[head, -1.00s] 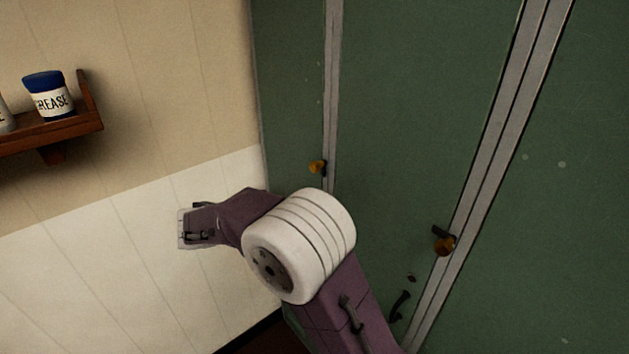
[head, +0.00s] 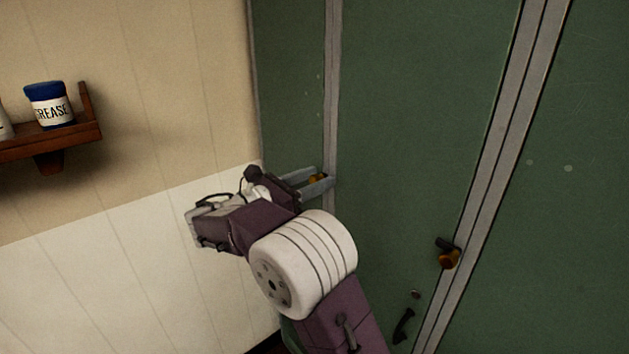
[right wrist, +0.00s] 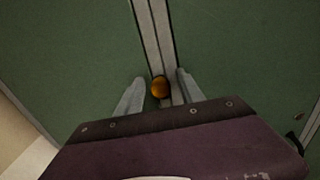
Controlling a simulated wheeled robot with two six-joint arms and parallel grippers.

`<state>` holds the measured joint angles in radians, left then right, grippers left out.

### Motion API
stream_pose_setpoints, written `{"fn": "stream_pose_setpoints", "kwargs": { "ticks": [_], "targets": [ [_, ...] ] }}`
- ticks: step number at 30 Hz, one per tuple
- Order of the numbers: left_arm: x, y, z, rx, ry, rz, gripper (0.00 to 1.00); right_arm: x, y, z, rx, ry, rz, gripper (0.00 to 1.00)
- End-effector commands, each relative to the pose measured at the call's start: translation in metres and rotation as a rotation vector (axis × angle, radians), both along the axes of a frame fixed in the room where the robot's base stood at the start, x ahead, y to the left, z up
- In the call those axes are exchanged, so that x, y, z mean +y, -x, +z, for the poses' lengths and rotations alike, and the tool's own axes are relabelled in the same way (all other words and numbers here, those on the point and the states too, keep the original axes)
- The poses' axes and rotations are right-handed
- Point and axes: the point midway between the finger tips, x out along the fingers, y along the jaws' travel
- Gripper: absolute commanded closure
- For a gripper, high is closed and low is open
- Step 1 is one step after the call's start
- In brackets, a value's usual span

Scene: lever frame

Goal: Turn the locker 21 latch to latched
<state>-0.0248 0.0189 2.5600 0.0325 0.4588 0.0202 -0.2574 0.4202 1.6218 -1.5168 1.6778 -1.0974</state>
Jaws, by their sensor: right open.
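A small latch with an amber knob (head: 317,179) sits by the grey upright strip between two green locker doors. No number shows, so I cannot tell by label whether it is locker 21's. My right gripper (head: 324,178) is open, with its two grey fingers pointing at the doors around this latch. In the right wrist view the knob (right wrist: 159,87) lies between the open fingers (right wrist: 160,76), with a gap on each side. The latch's handle direction is hidden behind the knob and fingers. My left gripper is out of view.
A second latch with an orange knob (head: 448,258) is on the door seam to the right, with a dark door handle (head: 403,326) below it. A wooden shelf (head: 75,137) with a grease jar (head: 48,104) is on the left wall.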

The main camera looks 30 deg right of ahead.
Motion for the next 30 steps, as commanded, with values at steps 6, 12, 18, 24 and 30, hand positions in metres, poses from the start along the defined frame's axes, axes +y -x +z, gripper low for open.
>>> {"fn": "stream_pose_setpoints", "kwargs": {
  "ticks": [6, 12, 18, 24, 30],
  "targets": [
    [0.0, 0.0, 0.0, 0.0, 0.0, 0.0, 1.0, -0.0005, -0.0001, 0.0, 0.0, 0.0, 0.0, 0.58],
    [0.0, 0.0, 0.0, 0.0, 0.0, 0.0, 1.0, -0.0004, -0.0002, -0.0001, 0.0, -0.001, 0.0, 1.0],
    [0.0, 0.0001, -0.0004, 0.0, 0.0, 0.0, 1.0, -0.0003, 0.0, -0.0003, -0.012, -0.003, 0.0, 1.0],
    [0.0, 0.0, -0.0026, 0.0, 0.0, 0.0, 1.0, -0.0002, 0.0002, -0.001, -0.085, -0.013, 0.0, 1.0],
    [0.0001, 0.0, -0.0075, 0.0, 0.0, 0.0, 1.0, -0.0003, 0.0006, -0.0019, -0.235, -0.035, 0.0, 1.0]
  ]
}}
